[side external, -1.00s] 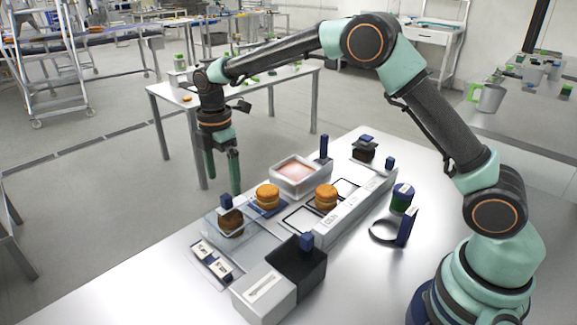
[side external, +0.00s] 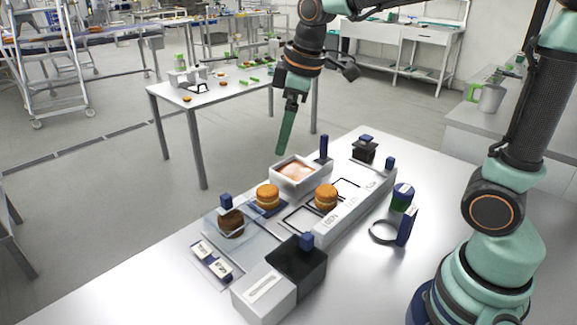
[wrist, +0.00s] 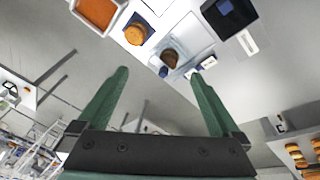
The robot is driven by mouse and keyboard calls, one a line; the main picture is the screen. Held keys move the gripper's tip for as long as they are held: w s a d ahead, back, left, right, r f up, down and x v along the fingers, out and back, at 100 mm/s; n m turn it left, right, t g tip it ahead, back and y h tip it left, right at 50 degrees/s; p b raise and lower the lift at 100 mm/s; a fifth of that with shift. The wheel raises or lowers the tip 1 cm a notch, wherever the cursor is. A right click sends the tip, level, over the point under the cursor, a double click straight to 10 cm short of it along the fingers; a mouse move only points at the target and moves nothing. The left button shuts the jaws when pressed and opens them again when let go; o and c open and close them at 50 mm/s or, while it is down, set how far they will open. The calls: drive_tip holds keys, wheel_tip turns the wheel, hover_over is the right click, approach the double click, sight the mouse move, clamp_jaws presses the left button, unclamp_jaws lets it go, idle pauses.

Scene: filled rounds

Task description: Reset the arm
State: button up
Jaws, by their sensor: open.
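My gripper (side external: 284,145) hangs in the air behind the white tray, clear of everything. In the wrist view its two green fingers (wrist: 160,74) are spread apart with nothing held between them. A brown round (side external: 231,224) lies on a clear plate at the left, beside a blue knob. The white tray (side external: 275,184) holds a pinkish-orange filling.
A dark open-looking box (side external: 300,262) and a white box (side external: 264,294) stand at the front. A green-and-blue jar (side external: 402,198) and a dark ring with a blue handle (side external: 407,228) are at the right.

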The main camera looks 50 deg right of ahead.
drive_tip(key=s+d+f+m+t, duration=0.1)
drive_tip(key=s+d+m+t, duration=0.1)
drive_tip(key=s+m, duration=0.5)
drive_tip(key=s+d, duration=0.1)
drive_tip(key=s, duration=0.2)
drive_tip(key=shift+s+d+m, duration=0.25)
drive_tip(key=shift+m, duration=0.05)
